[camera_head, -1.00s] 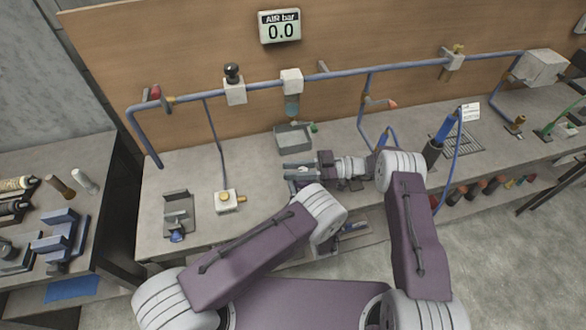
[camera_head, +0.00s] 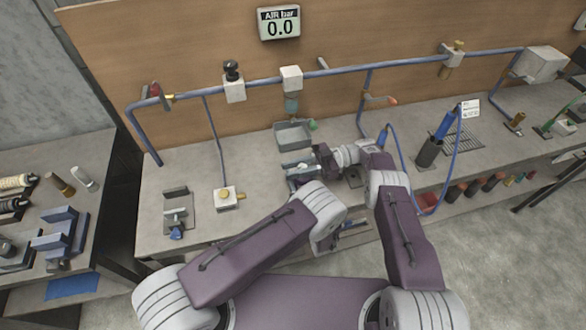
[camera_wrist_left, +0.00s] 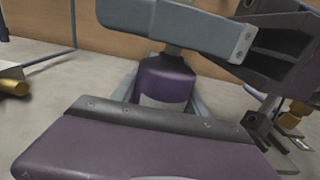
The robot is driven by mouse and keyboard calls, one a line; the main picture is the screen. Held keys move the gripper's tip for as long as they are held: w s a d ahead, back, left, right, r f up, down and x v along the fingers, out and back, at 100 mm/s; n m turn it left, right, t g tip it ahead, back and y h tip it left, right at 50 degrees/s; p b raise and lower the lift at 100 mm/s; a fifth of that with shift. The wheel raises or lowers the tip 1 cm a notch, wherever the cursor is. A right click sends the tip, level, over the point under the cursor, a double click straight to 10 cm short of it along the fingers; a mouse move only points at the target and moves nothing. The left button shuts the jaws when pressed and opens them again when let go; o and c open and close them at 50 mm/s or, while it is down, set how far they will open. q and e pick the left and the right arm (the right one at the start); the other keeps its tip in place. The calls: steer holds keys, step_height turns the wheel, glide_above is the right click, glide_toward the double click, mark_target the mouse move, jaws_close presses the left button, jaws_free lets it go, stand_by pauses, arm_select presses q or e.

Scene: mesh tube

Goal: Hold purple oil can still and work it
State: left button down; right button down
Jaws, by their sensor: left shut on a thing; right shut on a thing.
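The purple oil can (camera_wrist_left: 166,82) stands upright on the bench in the left wrist view, its lower part partly hidden by my left gripper's purple body. My left gripper (camera_wrist_left: 163,98) is shut on the can, with a grey finger on either side. A grey finger of my right gripper (camera_wrist_left: 180,24) crosses over the short grey stem on top of the can. My right gripper (camera_head: 303,165) is shut at the can's top; exactly what it grips is hidden. In the head view the grippers and arms hide most of the can.
A grey tray (camera_head: 293,135) sits behind the grippers. A blue hose (camera_head: 459,160) loops at right, beside a dark cylinder (camera_head: 429,152). The gauge (camera_head: 279,23) reads 0.0.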

steer(key=c, duration=1.1)
jaws_free()
steer(key=shift+c, duration=0.2)
step_height(320, 180, up, 10)
